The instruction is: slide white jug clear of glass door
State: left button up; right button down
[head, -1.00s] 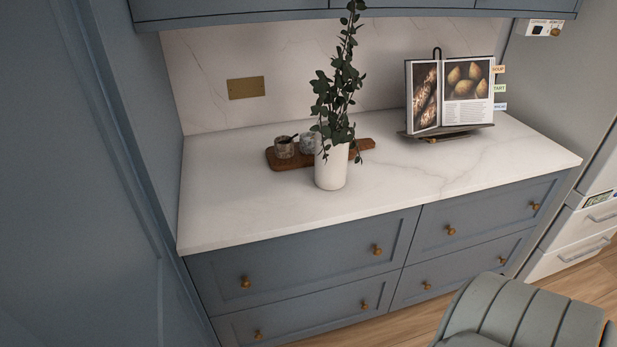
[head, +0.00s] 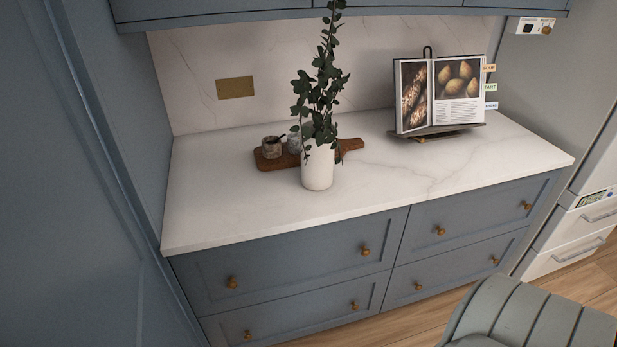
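A white jug-like vessel (head: 317,169) stands upright on the pale marble counter (head: 225,212), left of its middle. Tall dark green leafy stems rise out of it. No glass door can be made out in the head view. Neither of my grippers is in view.
A wooden board (head: 350,145) with small stone pots (head: 272,147) lies behind the vessel. An open cookbook (head: 440,92) stands on a dark stand at the back right. Blue drawers (head: 290,270) are below. A grey-green ribbed seat (head: 530,318) is at the lower right.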

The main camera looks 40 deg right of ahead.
aim_at(318, 144)
jog(key=k+l+z, duration=0.1)
jog(key=l, duration=0.25)
jog(key=k+l, duration=0.2)
jog(key=l, duration=0.15)
jog(key=k+l+z, duration=0.15)
jog(key=l, duration=0.25)
